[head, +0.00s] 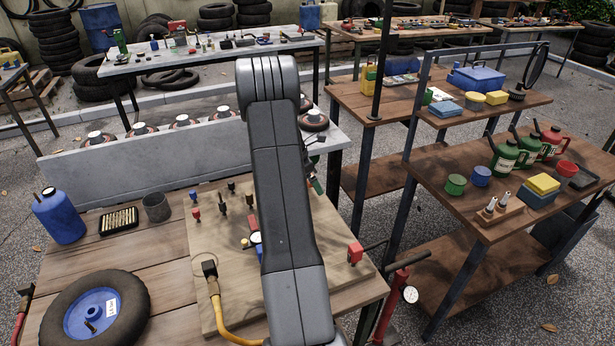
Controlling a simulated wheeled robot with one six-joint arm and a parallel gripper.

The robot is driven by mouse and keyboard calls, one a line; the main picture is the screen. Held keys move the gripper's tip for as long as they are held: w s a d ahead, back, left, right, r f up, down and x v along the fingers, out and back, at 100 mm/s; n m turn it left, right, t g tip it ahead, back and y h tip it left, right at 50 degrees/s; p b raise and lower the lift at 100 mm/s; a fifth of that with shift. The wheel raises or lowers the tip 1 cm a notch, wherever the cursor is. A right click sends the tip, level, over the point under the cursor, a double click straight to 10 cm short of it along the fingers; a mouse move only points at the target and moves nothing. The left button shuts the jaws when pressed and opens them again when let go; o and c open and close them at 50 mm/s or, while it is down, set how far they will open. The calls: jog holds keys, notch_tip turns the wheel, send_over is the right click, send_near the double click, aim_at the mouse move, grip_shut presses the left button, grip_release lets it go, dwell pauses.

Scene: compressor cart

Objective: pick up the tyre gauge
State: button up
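My arm rises through the middle of the view and bends over at the top. Its end, with my gripper, is mostly hidden behind the arm. Small dark parts show at its right edge, and I cannot tell whether they are the fingers or whether they are open or shut. A small round piece with a white face and blue edge (255,238), possibly the tyre gauge, lies on the pale wooden board (215,235), partly covered by my arm. A round white dial (410,294) sits on a red pump (392,300) right of the bench.
The bench holds a wheel (92,310), blue canister (58,215), grey cup (156,208), black tray (119,221), yellow hose (222,316), small coloured fittings and a red block (355,253). A shelf unit (445,190) with cans and boxes stands right.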

jog(key=shift+c, duration=0.4)
jog(key=c, duration=0.9)
jog(key=shift+o, duration=0.2)
jog(key=shift+r, duration=0.1)
